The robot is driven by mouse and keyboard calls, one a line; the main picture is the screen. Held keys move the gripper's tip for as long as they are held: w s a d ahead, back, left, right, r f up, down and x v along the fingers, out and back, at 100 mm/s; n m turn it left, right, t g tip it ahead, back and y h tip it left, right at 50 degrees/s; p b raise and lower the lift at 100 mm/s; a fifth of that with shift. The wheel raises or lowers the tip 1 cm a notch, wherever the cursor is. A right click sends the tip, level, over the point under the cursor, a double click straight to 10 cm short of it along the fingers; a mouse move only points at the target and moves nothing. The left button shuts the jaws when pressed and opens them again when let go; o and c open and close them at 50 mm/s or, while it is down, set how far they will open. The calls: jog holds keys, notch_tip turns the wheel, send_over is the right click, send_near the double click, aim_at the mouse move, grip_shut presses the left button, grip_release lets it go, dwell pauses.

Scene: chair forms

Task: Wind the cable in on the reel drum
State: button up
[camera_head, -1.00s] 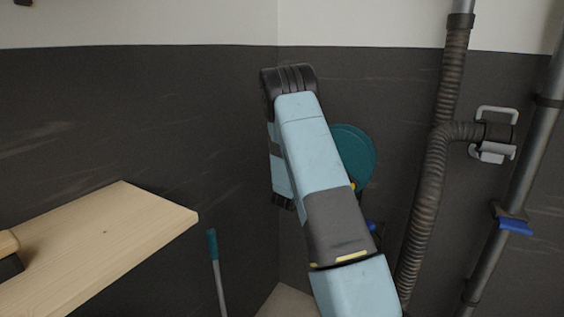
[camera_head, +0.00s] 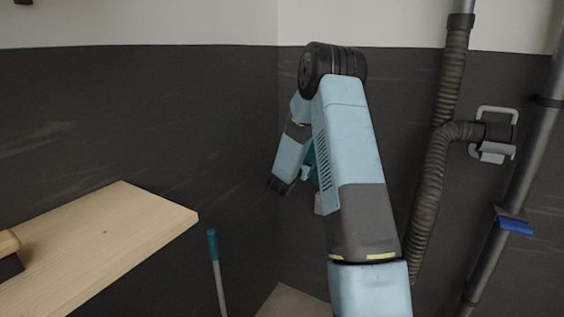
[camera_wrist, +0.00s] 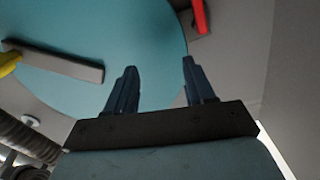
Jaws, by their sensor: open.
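The reel drum (camera_wrist: 120,30) fills much of the wrist view as a flat teal disc. A grey crank bar (camera_wrist: 62,62) lies across its face, with a yellow knob (camera_wrist: 9,62) at the bar's left end, cut by the picture edge. My gripper (camera_wrist: 160,64) is open and empty, its two dark fingers apart in front of the disc, to the right of the bar. I cannot tell whether they touch the disc. In the head view my arm hides most of the drum; only a teal sliver (camera_head: 311,160) shows. I cannot make out the cable.
A red piece (camera_wrist: 200,15) shows beyond the drum's right edge. In the head view a ribbed hose (camera_head: 430,190) and a metal pipe (camera_head: 515,185) run down the right side. A wooden bench top (camera_head: 110,235) and a teal-tipped handle (camera_head: 213,247) are at left.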

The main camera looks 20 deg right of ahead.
jog(key=v, duration=1.3)
jog(key=w+a+r+n+t+y, duration=0.1)
jog(key=a+r+y, duration=0.2)
jog(key=r, duration=0.2)
jog(key=shift+w+n+t+y, duration=0.2)
jog(key=shift+n+t+y, duration=0.2)
